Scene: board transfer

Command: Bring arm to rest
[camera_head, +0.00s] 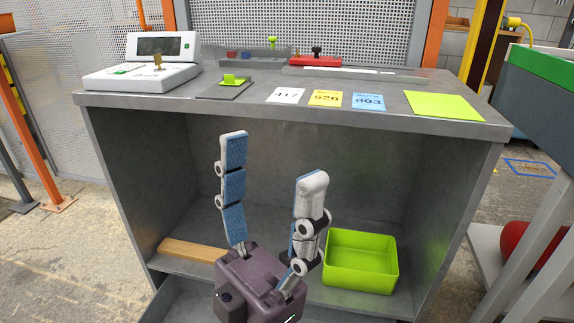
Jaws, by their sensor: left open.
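My left gripper (272,212) is in the lower middle of the head view, in front of the open shelf of the grey workbench (290,121). Its purple base is at the bottom and its blue-padded fingers point up. The fingers are spread wide apart with nothing between them. My right gripper does not show.
A green bin (362,262) and a wooden board (193,250) are on the lower shelf, partly behind the gripper. The bench top holds a white device (142,76), number cards (325,98), a green mat (443,106) and a red block (314,61). A grey-green bin (540,85) stands at the right.

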